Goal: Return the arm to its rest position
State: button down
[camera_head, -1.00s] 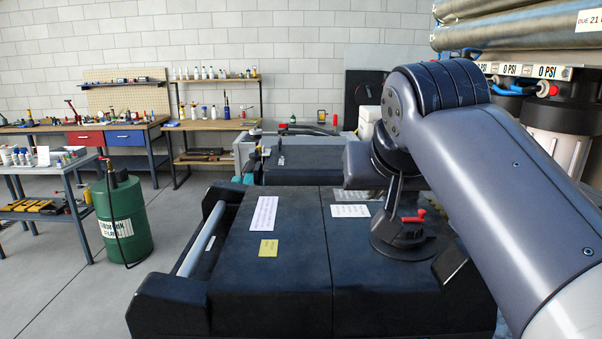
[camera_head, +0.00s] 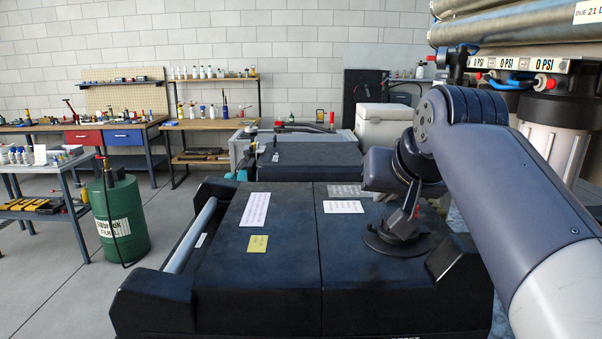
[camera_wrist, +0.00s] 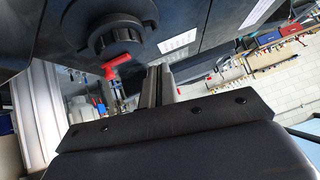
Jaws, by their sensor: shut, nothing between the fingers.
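My arm (camera_head: 530,190) reaches in from the lower right of the head view and bends at a dark elbow over the right side of a black deck. Its wrist end (camera_head: 385,170) hangs above a round black mount (camera_head: 395,240) on that deck. In the wrist view my gripper (camera_wrist: 160,72) has its two narrow fingers together, with nothing held between them. The round mount (camera_wrist: 115,38) and its red handle (camera_wrist: 117,63) appear close beyond the fingers, to their left. In the head view the fingertips are hard to tell from the dark parts around the mount.
The black deck (camera_head: 255,290) carries paper labels and a yellow note (camera_head: 258,243). Grey membrane tubes (camera_head: 510,25) and filter housings (camera_head: 560,125) stand close on the right. A white cooler (camera_head: 384,127) is behind the wrist. A green drum (camera_head: 118,220) and benches stand left.

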jog(key=shift+d+r+m+y, duration=0.4)
jog(key=shift+d+r+y, duration=0.2)
jog(key=shift+d, duration=0.2)
jog(key=shift+d+r+m+y, duration=0.4)
jog(key=shift+d+r+y, duration=0.1)
jog(key=shift+d+y, duration=0.25)
jog(key=d+m+t+y, duration=0.2)
jog(key=d+m+y, duration=0.3)
jog(key=d, duration=0.5)
jog(key=shift+d+r+m+t+y, duration=0.25)
jog(key=shift+d+m+t+y, duration=0.1)
jog(key=shift+y, duration=0.7)
jog(key=shift+a, duration=0.15)
